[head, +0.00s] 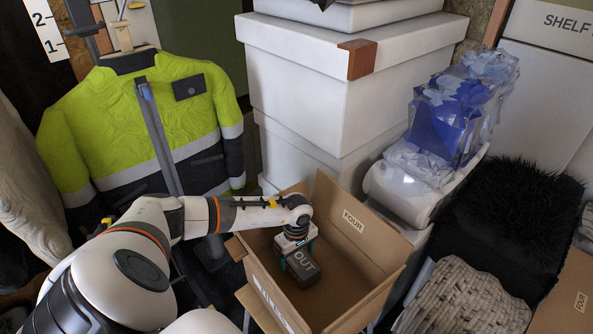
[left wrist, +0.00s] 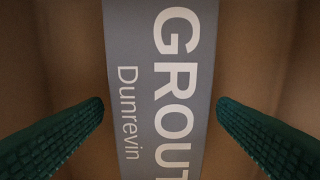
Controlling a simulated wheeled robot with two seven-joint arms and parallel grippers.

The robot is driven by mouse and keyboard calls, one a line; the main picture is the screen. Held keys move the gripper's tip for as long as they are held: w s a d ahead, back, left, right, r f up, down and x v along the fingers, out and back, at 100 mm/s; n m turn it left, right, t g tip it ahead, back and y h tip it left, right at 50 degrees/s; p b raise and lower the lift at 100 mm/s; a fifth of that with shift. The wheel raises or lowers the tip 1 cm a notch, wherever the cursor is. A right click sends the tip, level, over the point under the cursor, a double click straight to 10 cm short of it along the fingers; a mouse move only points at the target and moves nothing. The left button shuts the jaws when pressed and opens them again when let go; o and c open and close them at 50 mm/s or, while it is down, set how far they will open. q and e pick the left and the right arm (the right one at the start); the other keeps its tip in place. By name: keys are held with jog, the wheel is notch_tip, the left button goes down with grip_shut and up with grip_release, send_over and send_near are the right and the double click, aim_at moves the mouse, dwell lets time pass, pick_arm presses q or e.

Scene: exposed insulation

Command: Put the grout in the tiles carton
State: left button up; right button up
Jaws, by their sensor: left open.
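The grout (head: 304,268) is a dark grey block with pale lettering, lying inside the open brown carton (head: 362,285). The carton's side lettering is partly cut off; one flap reads "FOUR". My left gripper (head: 298,257) reaches down into the carton over the grout, its green fingers open. In the left wrist view the grout (left wrist: 160,40) reads "GROUT Dunrevin" and lies between the two fingers (left wrist: 160,103), with brown cardboard showing in a gap on each side. Neither finger appears to touch it. My right gripper is not in view.
White boxes (head: 305,80) are stacked behind the carton. A yellow-and-navy jacket (head: 150,120) hangs at left. A white bin-like holder with blue and clear plastic (head: 440,130) stands at right, near a black furry cushion (head: 515,220) and another carton (head: 565,295).

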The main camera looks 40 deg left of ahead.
pick_arm(q)
notch_tip(320, 180, up, 12)
dwell(0.5)
jog(key=shift+r, duration=0.1)
